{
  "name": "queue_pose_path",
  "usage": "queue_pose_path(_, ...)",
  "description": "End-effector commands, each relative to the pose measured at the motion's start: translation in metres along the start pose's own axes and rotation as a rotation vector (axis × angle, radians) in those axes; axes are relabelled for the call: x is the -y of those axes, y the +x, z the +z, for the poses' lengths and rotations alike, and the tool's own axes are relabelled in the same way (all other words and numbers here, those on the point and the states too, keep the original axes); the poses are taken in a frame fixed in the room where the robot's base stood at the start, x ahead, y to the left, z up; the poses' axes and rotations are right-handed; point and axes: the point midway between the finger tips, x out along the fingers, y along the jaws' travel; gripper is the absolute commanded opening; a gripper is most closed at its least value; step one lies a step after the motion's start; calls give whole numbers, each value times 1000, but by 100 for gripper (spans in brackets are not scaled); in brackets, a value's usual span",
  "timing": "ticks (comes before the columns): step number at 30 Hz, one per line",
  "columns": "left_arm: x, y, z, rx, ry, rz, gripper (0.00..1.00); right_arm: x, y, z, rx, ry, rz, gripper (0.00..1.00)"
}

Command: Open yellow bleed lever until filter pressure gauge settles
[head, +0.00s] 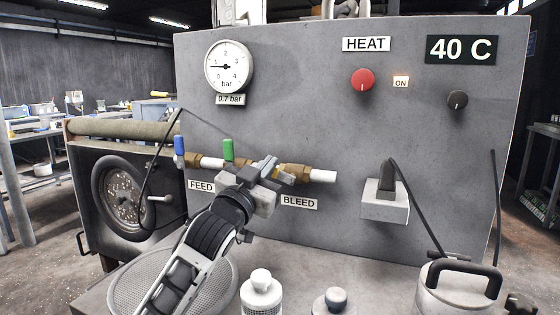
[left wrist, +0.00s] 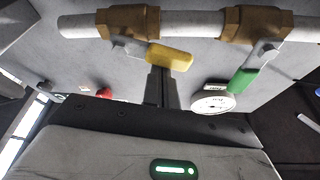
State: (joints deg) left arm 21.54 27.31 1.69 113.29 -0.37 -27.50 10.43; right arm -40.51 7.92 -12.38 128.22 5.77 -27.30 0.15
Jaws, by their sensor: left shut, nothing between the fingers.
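The yellow bleed lever (left wrist: 170,58) shows in the left wrist view on a brass valve (left wrist: 128,20), its handle lying roughly along the pipe with a slight tilt. In the head view my left gripper (head: 268,170) mostly hides it above the BLEED label (head: 299,202). My left gripper's fingers (left wrist: 160,78) are shut and empty, their tips right at the yellow handle; I cannot tell whether they touch it. The round pressure gauge (head: 229,67) has its needle pointing left near 1, and the plate under it (head: 230,99) reads 0.7 bar. My right gripper is not in view.
A green lever (head: 228,150) and a blue lever (head: 179,150) stand upright left of my gripper. A red knob (head: 362,79) and a black knob (head: 457,99) are higher on the panel. Below are a mesh sieve (head: 125,290), a white bottle (head: 261,294) and a metal canister (head: 455,290).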

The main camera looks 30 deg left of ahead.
Motion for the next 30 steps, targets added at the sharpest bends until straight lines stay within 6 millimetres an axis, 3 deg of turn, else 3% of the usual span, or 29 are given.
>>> queue_pose_path(23, 1, -1, 3, 2, -66, -22, 0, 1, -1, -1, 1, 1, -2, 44)
queue_pose_path(30, 2, 9, -24, 0, -67, -20, 0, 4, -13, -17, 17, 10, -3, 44)
